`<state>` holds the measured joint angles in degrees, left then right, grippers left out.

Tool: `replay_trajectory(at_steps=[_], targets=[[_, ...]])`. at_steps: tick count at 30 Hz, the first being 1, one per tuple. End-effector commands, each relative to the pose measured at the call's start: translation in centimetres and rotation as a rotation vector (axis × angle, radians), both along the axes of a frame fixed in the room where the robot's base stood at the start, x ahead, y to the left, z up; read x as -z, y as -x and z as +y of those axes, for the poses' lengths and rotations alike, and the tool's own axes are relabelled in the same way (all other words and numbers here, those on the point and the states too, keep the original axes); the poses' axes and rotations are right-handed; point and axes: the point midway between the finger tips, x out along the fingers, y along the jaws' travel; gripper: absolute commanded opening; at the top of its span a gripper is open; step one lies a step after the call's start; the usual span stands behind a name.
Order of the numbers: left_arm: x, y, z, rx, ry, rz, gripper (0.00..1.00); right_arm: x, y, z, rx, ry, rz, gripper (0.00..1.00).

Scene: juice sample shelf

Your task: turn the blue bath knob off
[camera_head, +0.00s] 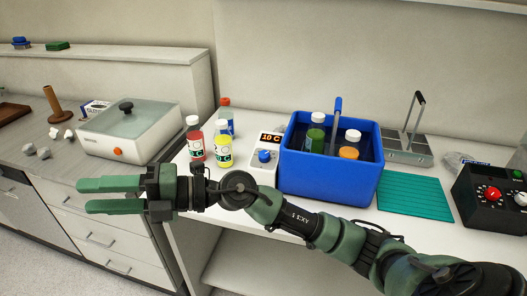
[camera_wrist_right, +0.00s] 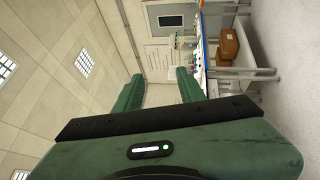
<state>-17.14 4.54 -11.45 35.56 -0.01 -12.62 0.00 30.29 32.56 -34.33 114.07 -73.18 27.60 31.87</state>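The blue knob (camera_head: 264,156) sits on the white control unit (camera_head: 267,139), whose display reads 10 C in orange. The unit stands against the left side of the blue bath (camera_head: 318,182), which holds bottles and dark liquid. My right gripper (camera_head: 108,195) is left of the knob, in front of the counter, pointing left with its green fingers apart and nothing between them. Its fingers also show apart in the right wrist view (camera_wrist_right: 158,92). The knob is not seen in that view. My left gripper is not in view.
Red (camera_head: 195,140) and yellow (camera_head: 223,146) bottles stand left of the control unit, with a blue bottle (camera_head: 226,115) behind. A teal mat (camera_head: 414,196) and a black box with a red knob (camera_head: 490,194) lie right. A lidded white bath (camera_head: 131,131) is on the left counter.

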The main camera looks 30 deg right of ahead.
Motion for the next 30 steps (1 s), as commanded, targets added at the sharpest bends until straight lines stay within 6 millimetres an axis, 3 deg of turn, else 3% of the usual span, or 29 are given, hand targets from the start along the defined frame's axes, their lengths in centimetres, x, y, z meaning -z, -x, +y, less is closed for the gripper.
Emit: replay_trajectory(at_steps=[2,5,8,9,11,12,15,18,23,30], targets=[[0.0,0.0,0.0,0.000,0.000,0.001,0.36,3.2,-0.7,-0.3,-0.063,0.281,-0.058,0.39],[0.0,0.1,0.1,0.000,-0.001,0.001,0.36,7.7,-2.7,-3.8,-0.083,0.644,-0.063,0.39],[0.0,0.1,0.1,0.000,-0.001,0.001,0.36,10.7,-5.6,-10.6,-0.024,1.002,-0.006,0.39],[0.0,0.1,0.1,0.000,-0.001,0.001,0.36,11.2,-6.7,-14.0,0.018,1.132,0.034,0.39],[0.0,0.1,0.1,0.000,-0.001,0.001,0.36,11.2,-8.0,-19.1,0.095,1.305,0.105,0.39],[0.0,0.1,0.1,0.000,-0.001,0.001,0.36,10.8,-8.5,-22.5,0.153,1.403,0.160,0.39],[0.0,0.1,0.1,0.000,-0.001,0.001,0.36,9.0,-8.9,-29.7,0.293,1.589,0.291,0.39],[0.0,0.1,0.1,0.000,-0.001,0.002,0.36,7.2,-8.5,-34.4,0.401,1.696,0.397,0.39],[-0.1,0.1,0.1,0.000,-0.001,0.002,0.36,6.3,-8.0,-37.5,0.476,1.759,0.478,0.39],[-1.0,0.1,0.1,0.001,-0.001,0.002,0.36,9.3,-8.9,-38.6,0.477,1.764,0.487,0.39]])
